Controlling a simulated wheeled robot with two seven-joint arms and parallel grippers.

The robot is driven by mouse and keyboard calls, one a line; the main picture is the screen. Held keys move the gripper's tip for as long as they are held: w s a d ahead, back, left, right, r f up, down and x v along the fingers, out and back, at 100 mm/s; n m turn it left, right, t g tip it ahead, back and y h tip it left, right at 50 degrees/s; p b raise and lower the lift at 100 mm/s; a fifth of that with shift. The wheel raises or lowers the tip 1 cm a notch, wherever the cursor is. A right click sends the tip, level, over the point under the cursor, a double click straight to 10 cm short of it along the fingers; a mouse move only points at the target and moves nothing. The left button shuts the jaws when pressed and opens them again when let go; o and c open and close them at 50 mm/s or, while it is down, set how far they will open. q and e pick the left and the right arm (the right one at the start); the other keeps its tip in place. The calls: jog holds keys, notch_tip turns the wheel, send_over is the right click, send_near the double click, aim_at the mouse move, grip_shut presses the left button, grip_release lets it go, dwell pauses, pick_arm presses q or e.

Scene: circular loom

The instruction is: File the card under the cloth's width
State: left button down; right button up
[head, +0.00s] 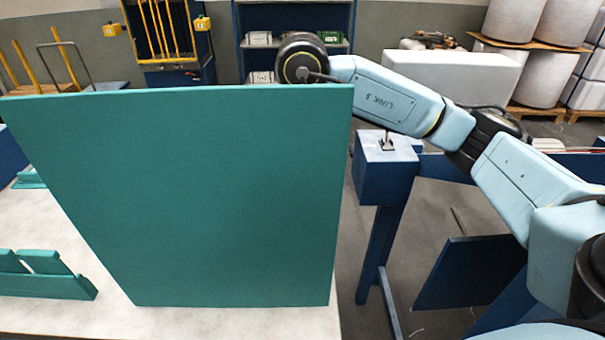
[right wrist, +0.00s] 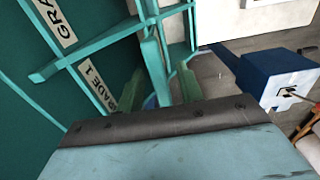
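A large teal upright panel (head: 210,200) stands on the pale table in the head view and hides what lies behind it. My right arm reaches over its top right corner, and the right gripper is hidden there. In the right wrist view, my right gripper (right wrist: 160,88) has its two green fingers spread apart, with a teal rack bar (right wrist: 155,60) showing between them. A teal rack (right wrist: 85,63) beside them carries pale labels; one reads "GRADE 1" (right wrist: 100,86), others are partly cut off. I cannot make out a card or cloth. My left gripper is not in view.
Low teal slotted pieces (head: 45,275) lie at the left of the pale table (head: 180,322). A blue post with a boxy head (head: 388,175) and a small metal fitting stands right of the panel. Shelves, a yellow-barred cart and white rolls stand in the background.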

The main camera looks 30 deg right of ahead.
jog(key=shift+r, duration=0.55)
notch_tip(320, 180, up, 12)
jog(key=p, duration=0.2)
jog(key=shift+r, duration=0.15)
dwell(0.7)
